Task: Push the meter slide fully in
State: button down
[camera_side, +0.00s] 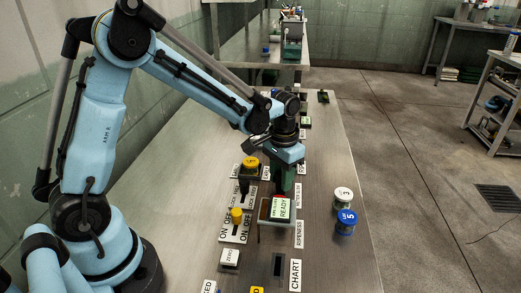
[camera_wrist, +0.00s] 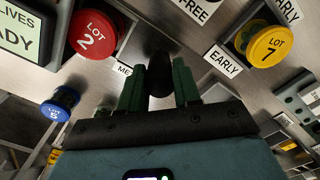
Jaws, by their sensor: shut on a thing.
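My gripper (camera_side: 285,178) is low over the bench beside the meter slide label (camera_side: 298,196), behind the display that reads READY (camera_side: 284,208). In the wrist view its two green fingers (camera_wrist: 157,85) are shut on a dark upright knob (camera_wrist: 159,66), one finger on each side. The knob stands by a label (camera_wrist: 124,69) of which only "ME" shows, so it appears to be the meter slide's handle. The slide's track is hidden under the gripper, and I cannot tell how far in the slide is. In the side view the gripper hides the knob.
A yellow lot 7 jar (camera_wrist: 264,44) is on the right. A white lot 3 jar (camera_side: 343,196) stands on the bench's right side.

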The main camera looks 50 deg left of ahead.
jog(key=s+d, duration=0.3)
jog(key=shift+s+d, duration=0.35)
jog(key=c, duration=0.8)
grip_release()
notch_tip(320, 180, up, 12)
jog(key=shift+a+r, duration=0.1)
jog(key=s+a+t, duration=0.1)
jog(key=s+t, duration=0.1)
jog(key=s+a+f+t, duration=0.1)
jog(key=s+t, duration=0.1)
jog(key=s, duration=0.1)
jog(key=s+a+t, duration=0.1)
jog(key=s+t, duration=0.2)
jog(key=shift+f, duration=0.15)
